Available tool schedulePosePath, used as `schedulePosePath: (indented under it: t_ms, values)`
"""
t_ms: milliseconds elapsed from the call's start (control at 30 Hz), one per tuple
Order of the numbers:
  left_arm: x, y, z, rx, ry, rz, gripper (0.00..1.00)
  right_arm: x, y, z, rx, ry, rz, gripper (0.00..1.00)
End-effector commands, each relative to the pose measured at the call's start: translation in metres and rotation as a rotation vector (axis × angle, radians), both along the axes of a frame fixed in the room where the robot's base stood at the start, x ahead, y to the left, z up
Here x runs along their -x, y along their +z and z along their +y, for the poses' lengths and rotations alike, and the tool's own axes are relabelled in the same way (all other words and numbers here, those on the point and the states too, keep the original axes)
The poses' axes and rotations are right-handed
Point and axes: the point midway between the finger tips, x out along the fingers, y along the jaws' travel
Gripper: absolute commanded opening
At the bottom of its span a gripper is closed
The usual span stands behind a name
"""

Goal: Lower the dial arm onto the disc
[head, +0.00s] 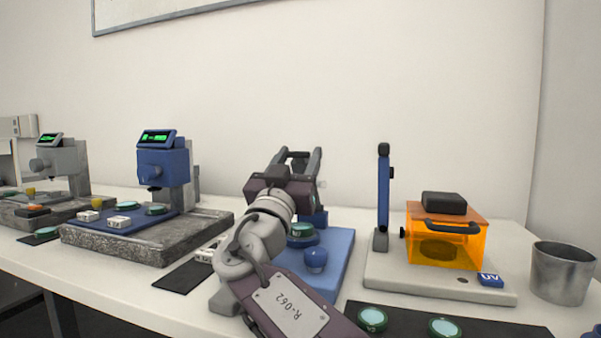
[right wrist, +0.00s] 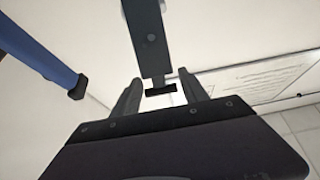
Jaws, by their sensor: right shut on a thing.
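My right gripper (head: 297,157) is raised above the blue base plate (head: 338,250) in the head view. In the right wrist view its fingers (right wrist: 160,92) stand on either side of the black end piece of a grey bar, which I take as the dial arm (right wrist: 150,40). The gripper is shut on it. A green-topped disc (head: 302,230) sits on a round blue stand on the plate, below the gripper and apart from it. My right wrist and gripper hide most of the dial arm in the head view. My left gripper is not in view.
A blue knob (head: 315,260) stands in front of the disc. To the right are a tall blue post (head: 384,195), an orange UV box (head: 447,238) and a metal cup (head: 563,272). Green discs lie on a dark mat (head: 480,328) in front. A blue gauge stand (head: 163,165) is at left.

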Motion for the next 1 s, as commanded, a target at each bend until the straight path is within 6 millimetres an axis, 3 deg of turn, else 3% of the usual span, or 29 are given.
schedulePosePath:
  t_ms: [567, 600, 633, 1000]
  values:
    - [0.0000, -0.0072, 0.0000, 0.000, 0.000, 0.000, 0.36, 0.0022, -0.0039, 0.0014, -0.001, 0.001, 0.004, 0.00]
    - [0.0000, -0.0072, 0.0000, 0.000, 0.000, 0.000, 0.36, 0.0022, -0.0039, 0.0015, -0.001, 0.001, 0.004, 0.62]
    - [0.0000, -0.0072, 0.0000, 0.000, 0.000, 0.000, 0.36, 0.0022, -0.0039, 0.0014, -0.001, 0.001, 0.004, 0.71]
    - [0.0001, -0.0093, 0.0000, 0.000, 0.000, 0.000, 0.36, 0.0050, -0.0060, 0.0026, 0.000, 0.002, 0.003, 0.72]
